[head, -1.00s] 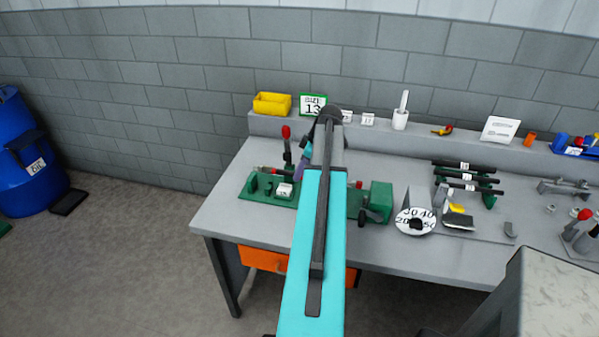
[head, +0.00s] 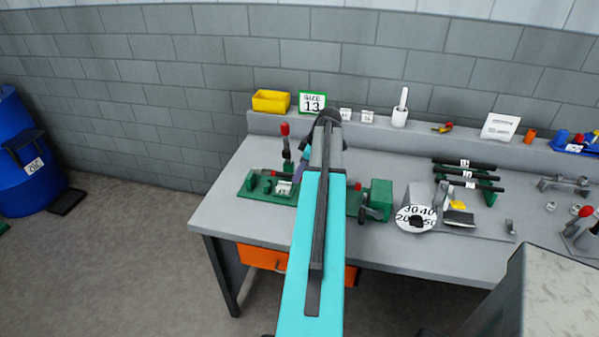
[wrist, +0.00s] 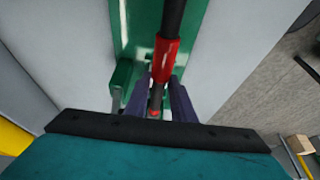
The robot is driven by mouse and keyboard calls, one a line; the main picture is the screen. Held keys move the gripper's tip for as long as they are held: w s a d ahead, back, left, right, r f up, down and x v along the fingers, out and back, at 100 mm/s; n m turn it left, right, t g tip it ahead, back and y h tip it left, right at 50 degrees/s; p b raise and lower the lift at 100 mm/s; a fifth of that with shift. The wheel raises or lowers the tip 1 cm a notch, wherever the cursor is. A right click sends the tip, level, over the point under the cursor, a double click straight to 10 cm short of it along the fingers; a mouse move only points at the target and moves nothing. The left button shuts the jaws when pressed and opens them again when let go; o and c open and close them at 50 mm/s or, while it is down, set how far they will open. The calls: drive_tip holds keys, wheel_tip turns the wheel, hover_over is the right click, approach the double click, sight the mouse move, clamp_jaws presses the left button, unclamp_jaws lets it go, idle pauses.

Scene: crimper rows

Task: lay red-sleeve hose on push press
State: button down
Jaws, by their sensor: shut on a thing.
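The green push press (head: 255,190) stands at the bench's left end, with a red-knobbed lever (head: 285,140) and a white size tag on it. In the wrist view its green bed (wrist: 142,28) lies behind the hose. The dark hose with a red sleeve (wrist: 166,58) is between the purple fingers of my gripper (wrist: 160,82), which is shut on it. The hose runs along the bed; whether it touches the bed I cannot tell. In the head view my teal arm hides the press's middle and most of the gripper (head: 301,168).
A green block (head: 377,198) is right of my arm, beside a round numbered dial (head: 415,218). A rack of dark hoses (head: 465,173) stands farther right. A yellow bin (head: 271,101) and a size 13 sign (head: 312,102) are on the back ledge.

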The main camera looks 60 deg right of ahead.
drive_tip(key=shift+f+b, duration=1.1)
drive_tip(key=shift+f, duration=0.95)
drive_tip(key=shift+a+f+b, duration=0.15)
drive_tip(key=shift+f+b, duration=0.2)
drive_tip(key=shift+f, duration=0.1)
idle(0.4)
drive_tip(key=c, duration=1.4)
unclamp_jaws()
drive_tip(key=shift+b+v, duration=1.35)
drive_tip(key=shift+v, duration=5.55)
